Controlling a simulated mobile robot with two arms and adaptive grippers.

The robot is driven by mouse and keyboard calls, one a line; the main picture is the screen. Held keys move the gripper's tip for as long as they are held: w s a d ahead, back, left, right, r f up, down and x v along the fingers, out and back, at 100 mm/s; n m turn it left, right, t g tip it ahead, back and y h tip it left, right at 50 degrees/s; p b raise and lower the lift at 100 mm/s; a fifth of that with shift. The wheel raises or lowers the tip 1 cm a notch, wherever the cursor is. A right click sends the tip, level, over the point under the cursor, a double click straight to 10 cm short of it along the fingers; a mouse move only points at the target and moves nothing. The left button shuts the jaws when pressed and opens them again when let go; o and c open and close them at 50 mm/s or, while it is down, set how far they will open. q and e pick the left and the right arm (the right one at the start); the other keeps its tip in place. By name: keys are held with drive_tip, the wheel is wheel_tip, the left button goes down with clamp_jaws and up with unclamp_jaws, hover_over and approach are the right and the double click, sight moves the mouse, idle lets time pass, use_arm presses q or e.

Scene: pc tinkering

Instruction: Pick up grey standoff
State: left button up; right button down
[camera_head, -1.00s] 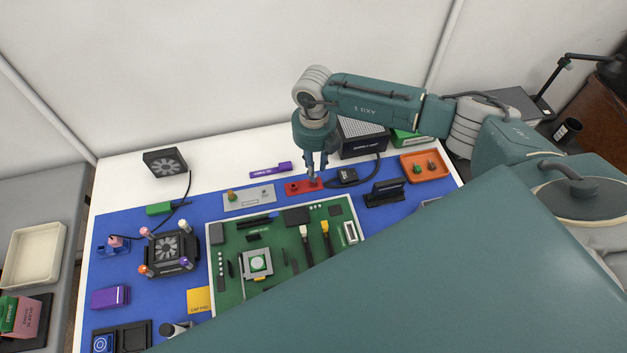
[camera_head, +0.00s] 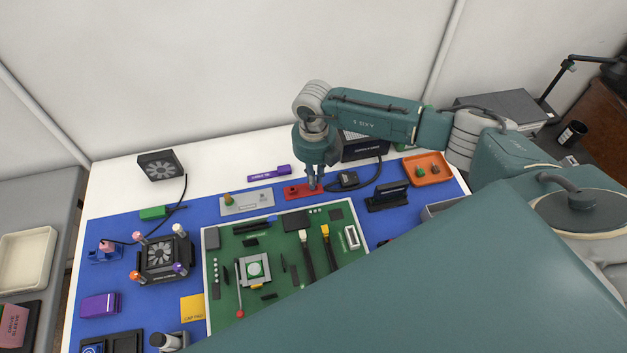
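My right gripper (camera_head: 313,182) points straight down over the red holder (camera_head: 296,193) at the back of the blue mat. Its fingertips are low, at the right part of the holder. A small grey piece, perhaps the grey standoff (camera_head: 312,187), shows at the fingertips; it is mostly hidden by the fingers. The fingers look close together, but I cannot tell whether they are shut on it. My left gripper is out of view.
A grey plate (camera_head: 247,203) lies left of the holder and a black cable block (camera_head: 348,179) right of it. An orange tray (camera_head: 427,180) sits farther right. A green circuit board (camera_head: 225,290) lies in front. My own teal arm part hides the lower right.

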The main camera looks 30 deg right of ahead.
drive_tip(key=shift+r, duration=0.15)
drive_tip(key=shift+r+p, duration=2.8)
drive_tip(key=shift+r, duration=1.1)
